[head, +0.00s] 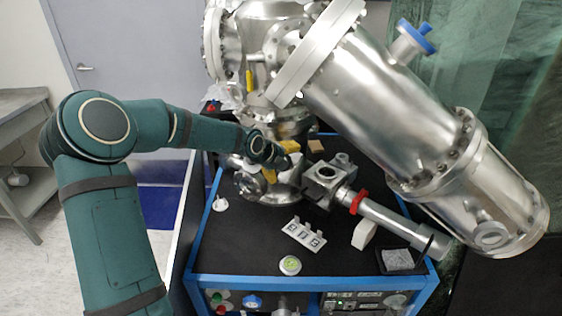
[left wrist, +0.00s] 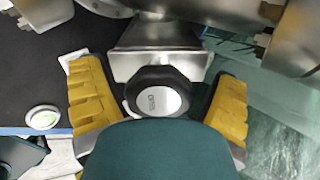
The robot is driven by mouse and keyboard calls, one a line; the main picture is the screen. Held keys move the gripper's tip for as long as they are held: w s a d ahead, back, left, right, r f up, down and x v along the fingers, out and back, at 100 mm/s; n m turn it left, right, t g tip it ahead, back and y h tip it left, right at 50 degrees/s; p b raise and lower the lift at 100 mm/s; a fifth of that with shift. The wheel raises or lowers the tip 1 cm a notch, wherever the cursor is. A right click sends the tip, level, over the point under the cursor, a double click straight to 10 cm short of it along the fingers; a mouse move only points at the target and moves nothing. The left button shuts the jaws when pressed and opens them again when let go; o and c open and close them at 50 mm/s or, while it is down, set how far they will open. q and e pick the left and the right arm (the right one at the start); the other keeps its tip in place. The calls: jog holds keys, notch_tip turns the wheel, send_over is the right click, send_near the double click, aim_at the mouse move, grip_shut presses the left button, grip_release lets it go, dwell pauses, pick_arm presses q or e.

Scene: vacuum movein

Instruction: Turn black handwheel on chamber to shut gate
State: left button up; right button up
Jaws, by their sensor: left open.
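The black handwheel (left wrist: 152,92) has a lobed rim and a silver centre cap. In the left wrist view it sits in front of a metal block (left wrist: 160,55). My left gripper (left wrist: 158,78) is open, with one yellow finger on each side of the handwheel. Gaps show between both fingers and the rim. In the head view my left gripper (head: 281,164) is at the lower part of the steel chamber (head: 262,190). The handwheel cannot be made out there, behind my gripper and wrist. My right gripper is not in view.
A large steel cylinder (head: 385,105) slants across the right. On the black cart top (head: 240,245) are a white bracket (head: 303,235) and a round green-topped item (head: 290,265). The cart's front left top is mostly clear.

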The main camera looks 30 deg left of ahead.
pick_arm(q)
jog(key=v, duration=1.2)
dwell(0.3)
jog(key=shift+f, duration=0.1)
dwell(0.6)
